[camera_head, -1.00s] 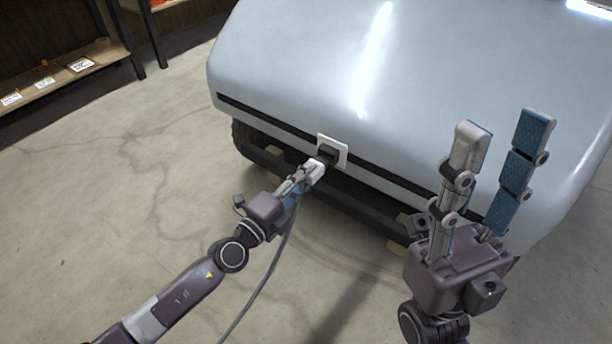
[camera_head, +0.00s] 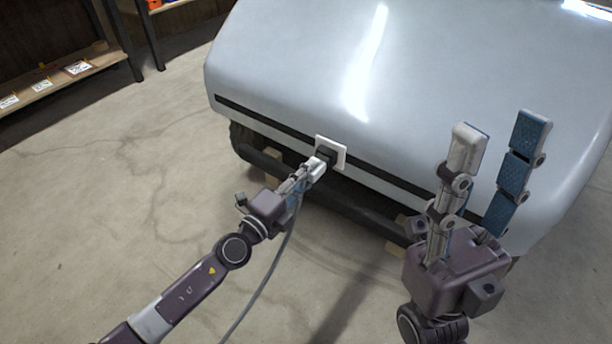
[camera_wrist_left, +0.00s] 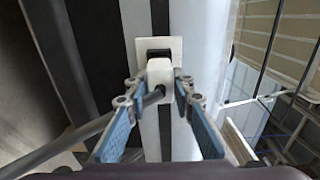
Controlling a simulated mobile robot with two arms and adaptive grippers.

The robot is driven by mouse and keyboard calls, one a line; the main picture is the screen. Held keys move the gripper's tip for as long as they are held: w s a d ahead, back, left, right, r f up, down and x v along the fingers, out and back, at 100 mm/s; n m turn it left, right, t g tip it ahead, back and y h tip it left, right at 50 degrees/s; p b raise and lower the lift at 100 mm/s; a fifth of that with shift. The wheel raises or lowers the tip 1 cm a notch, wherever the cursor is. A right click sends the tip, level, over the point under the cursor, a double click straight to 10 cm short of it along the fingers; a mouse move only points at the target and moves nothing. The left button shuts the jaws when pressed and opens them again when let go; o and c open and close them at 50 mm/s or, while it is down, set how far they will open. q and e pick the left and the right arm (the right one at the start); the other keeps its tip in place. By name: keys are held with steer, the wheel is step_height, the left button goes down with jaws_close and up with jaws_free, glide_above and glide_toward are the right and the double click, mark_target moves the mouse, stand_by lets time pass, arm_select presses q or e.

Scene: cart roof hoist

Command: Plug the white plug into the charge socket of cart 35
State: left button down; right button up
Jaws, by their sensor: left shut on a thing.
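The silver cart (camera_head: 300,60) stands in front of me with a dark stripe along its lower edge. The charge socket (camera_head: 341,147) is a white square plate with a dark middle on that stripe. My left gripper (camera_head: 309,172) is shut on the white plug (camera_head: 318,166), whose nose is at the socket's dark opening. In the left wrist view the plug (camera_wrist_left: 160,72) lines up with the socket plate (camera_wrist_left: 173,45). I cannot tell how deep it sits. My right gripper (camera_head: 492,148) is open and empty in front of the cart's right part. No cart number is readable.
A grey cable (camera_head: 266,282) hangs from the plug down toward the floor. A dark bumper bar (camera_head: 350,205) runs below the socket. A shelf (camera_head: 62,82) with small labels stands at the back left. The floor (camera_head: 110,190) on the left is clear.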

arm_select(q)
steer(key=shift+x, duration=0.85)
steer(key=c, duration=1.6)
jaws_free()
steer(key=shift+s+a+f, duration=0.1)
steer(key=shift+s+a, duration=0.25)
steer(key=shift+s, duration=0.2)
steer(key=v, duration=1)
steer(key=shift+s+a, duration=0.2)
steer(key=shift+a, duration=0.05)
